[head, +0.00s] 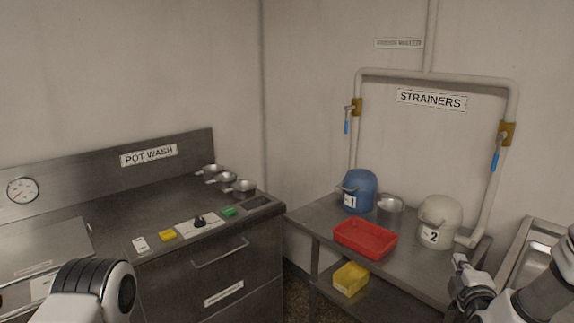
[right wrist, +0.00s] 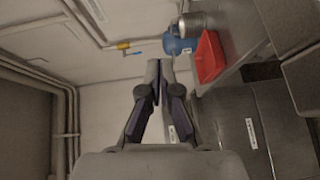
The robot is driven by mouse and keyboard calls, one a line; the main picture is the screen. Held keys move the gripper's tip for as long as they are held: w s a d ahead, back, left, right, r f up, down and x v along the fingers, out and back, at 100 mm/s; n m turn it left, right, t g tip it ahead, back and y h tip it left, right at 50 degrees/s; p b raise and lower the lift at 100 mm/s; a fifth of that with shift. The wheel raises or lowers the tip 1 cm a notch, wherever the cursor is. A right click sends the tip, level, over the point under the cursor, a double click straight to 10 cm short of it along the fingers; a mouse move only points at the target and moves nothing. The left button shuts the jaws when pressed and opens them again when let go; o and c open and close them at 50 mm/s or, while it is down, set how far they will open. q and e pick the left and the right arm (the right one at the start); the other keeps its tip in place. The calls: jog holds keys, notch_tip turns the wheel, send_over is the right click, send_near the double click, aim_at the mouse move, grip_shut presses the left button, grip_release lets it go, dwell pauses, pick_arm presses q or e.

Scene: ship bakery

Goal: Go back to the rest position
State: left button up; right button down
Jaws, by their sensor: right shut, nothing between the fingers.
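My right gripper (head: 461,262) shows at the lower right of the head view, in front of the steel strainer table (head: 400,271). In the right wrist view its fingers (right wrist: 160,68) meet at the tips, with nothing between them. At the lower left of the head view a rounded white and black link of my left arm shows. My left gripper is out of view.
The table holds a blue strainer pot (head: 358,190), a cream pot (head: 437,222), a metal can (head: 390,211) and a red tray (head: 365,239). A yellow bin (head: 350,279) sits below. A steel counter (head: 130,208) stands left, and a sink (head: 528,262) right.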

jog(key=s+a+f+g+y, duration=0.1)
jog(key=s+a+f+g, duration=0.25)
jog(key=s+f, duration=0.45)
jog(key=s+a+f+g+y, duration=0.2)
jog(key=s+a+f, duration=0.2)
jog(key=f, duration=0.7)
jog(key=s+a+f+g+y, duration=0.1)
jog(key=s+a+f+g, duration=0.25)
jog(key=s+f, duration=0.45)
jog(key=s+a+f+m+g, duration=0.2)
jog(key=s+f+m+g, duration=0.1)
jog(key=s+m, duration=0.4)
jog(key=s+a+f+m+g, duration=0.2)
jog(key=s+f+m+g, duration=0.2)
jog(key=s+m, duration=0.3)
jog(key=s, duration=0.4)
jog(key=shift+a+m+y, duration=0.3)
